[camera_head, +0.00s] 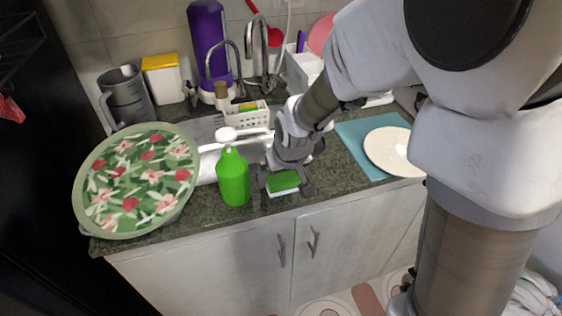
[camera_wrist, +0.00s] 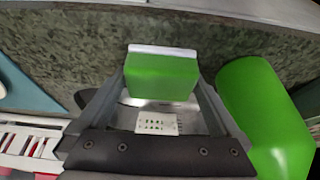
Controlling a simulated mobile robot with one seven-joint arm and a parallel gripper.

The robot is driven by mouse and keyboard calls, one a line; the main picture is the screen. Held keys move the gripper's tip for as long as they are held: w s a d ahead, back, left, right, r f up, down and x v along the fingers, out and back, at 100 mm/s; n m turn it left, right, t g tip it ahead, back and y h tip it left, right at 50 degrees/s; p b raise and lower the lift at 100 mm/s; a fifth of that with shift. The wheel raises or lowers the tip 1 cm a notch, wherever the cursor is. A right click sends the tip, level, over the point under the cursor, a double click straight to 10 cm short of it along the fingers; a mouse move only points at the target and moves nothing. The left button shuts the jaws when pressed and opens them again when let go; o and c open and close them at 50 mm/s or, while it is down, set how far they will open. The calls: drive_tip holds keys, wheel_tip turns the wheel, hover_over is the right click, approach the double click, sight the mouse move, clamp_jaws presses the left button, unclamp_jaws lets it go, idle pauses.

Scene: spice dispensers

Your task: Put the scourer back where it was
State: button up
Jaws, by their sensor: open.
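The scourer (camera_head: 283,182), green with a white layer, lies on the front strip of the dark counter, just right of the green bottle (camera_head: 233,178). My gripper (camera_head: 289,180) is low over it from the sink side. In the wrist view the scourer (camera_wrist: 162,76) sits between the two open fingers (camera_wrist: 160,88), one on each side. The jaws are not closed on it. I cannot tell whether a finger touches it. The green bottle (camera_wrist: 265,120) stands close beside the right finger in that view.
A white caddy (camera_head: 246,120) with a yellow-green item stands behind the sink by the taps (camera_head: 265,60). A large floral round tray (camera_head: 140,180) is at left. A white plate (camera_head: 392,151) lies on a blue mat (camera_head: 352,135) at right. The counter's front edge is close.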

drive_tip(key=shift+r, duration=0.55)
drive_tip(key=p+v, duration=0.2)
drive_tip(key=v, duration=0.9)
drive_tip(key=s+d+r+m, duration=0.1)
drive_tip(key=s+d+r, duration=0.2)
drive_tip(key=s+d, duration=0.2)
drive_tip(key=s+d+r+m+t+h, duration=0.1)
drive_tip(key=s+d+r, duration=0.3)
drive_tip(key=s, duration=0.5)
drive_tip(key=shift+s+d+r+m, duration=0.35)
drive_tip(key=shift+d+m, duration=0.25)
drive_tip(key=shift+d, duration=0.55)
